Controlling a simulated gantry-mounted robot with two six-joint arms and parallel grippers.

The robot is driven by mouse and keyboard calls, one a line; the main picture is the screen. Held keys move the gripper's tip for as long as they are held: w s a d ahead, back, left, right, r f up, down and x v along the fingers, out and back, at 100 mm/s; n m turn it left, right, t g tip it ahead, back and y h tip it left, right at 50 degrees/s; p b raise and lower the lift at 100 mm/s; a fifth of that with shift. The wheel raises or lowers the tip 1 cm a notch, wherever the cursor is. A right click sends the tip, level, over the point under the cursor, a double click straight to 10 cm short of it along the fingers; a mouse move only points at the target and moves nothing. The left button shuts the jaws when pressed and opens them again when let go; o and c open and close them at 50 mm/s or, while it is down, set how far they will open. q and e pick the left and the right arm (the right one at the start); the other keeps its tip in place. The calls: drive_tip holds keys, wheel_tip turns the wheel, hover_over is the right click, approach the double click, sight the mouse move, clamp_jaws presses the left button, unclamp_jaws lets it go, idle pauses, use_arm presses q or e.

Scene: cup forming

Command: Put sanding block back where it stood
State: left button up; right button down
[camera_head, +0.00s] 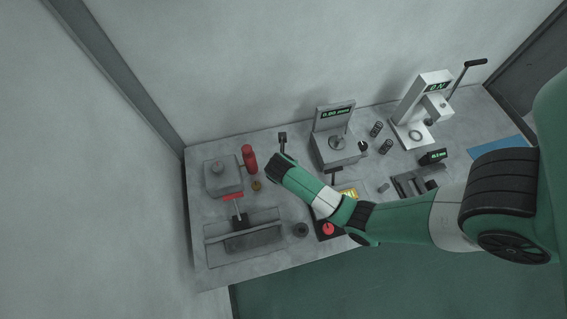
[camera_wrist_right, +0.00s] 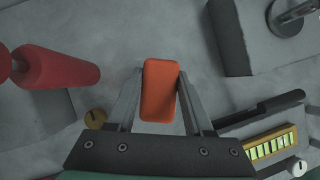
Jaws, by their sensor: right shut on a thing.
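The sanding block, an orange block with rounded edges (camera_wrist_right: 159,92), sits between the two fingers of my right gripper (camera_wrist_right: 158,78) in the right wrist view. The gripper is shut on it and holds it over the grey tabletop. In the head view my right arm reaches in from the right, and my right gripper (camera_head: 274,164) is near the middle of the table, mostly hidden by the wrist. The block cannot be made out there. I cannot tell how high it is above the table. My left gripper is not in view.
A red cylinder (camera_head: 249,158) and a small brass knob (camera_head: 257,185) stand left of the gripper. A grey gauge with a display (camera_head: 337,145) stands to its right. A recessed fixture with a red handle (camera_head: 245,236) lies at front left. Bare tabletop (camera_head: 275,203) shows between.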

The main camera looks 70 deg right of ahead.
drive_tip(key=shift+w+d+f+b, duration=0.15)
drive_tip(key=shift+w+d+f, duration=0.15)
drive_tip(key=shift+f, duration=0.2)
drive_tip(key=shift+w+d+f+b, duration=0.15)
drive_tip(key=shift+w+d+f, duration=0.15)
drive_tip(key=shift+f, duration=0.2)
drive_tip(key=shift+d+f+b, duration=0.1)
drive_tip(key=shift+f+b, duration=0.7)
drive_tip(key=shift+f, duration=0.9)
drive_tip(key=shift+w, duration=0.1)
drive_tip(key=shift+f, duration=0.15)
drive_tip(key=shift+c, duration=1.4)
unclamp_jaws()
